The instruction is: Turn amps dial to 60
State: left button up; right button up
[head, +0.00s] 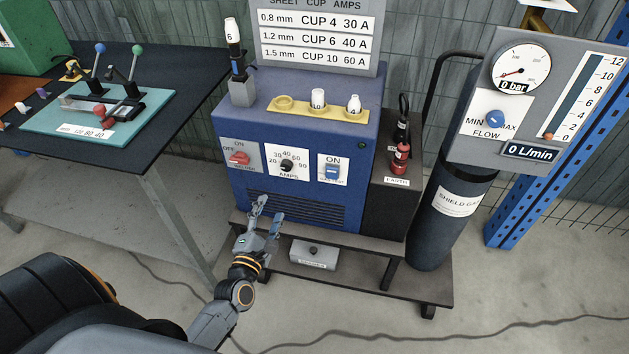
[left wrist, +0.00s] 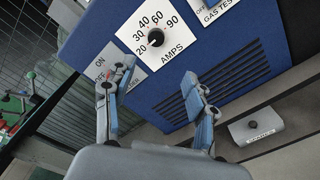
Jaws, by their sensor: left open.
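The amps dial (head: 287,166) is a small black knob on a white plate marked 20, 30, 40, 60 and 90, on the front of the blue welding machine (head: 303,206). It also shows in the left wrist view (left wrist: 156,38), above and beyond my fingertips. I cannot read its pointer surely. My left gripper (head: 271,208) is open and empty, below and slightly left of the dial, in front of the vent slots. In the left wrist view its two fingers (left wrist: 157,79) are spread wide, apart from the knob. My right gripper is not in view.
A red switch (head: 239,158) sits left of the dial and a blue gas test switch (head: 332,171) right of it. A gas cylinder (head: 450,222) stands right; a dark workbench (head: 150,146) stands left.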

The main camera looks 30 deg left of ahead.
pick_arm(q)
send_near(285, 168)
jog(key=x, duration=0.7)
jog(key=shift+f, duration=0.1)
jog(key=shift+x, duration=0.75)
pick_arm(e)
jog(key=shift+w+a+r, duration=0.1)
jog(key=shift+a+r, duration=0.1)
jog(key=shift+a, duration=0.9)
pick_arm(q)
jog(key=shift+c, duration=0.4)
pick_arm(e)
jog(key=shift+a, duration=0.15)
pick_arm(q)
jog(key=c, duration=1.1)
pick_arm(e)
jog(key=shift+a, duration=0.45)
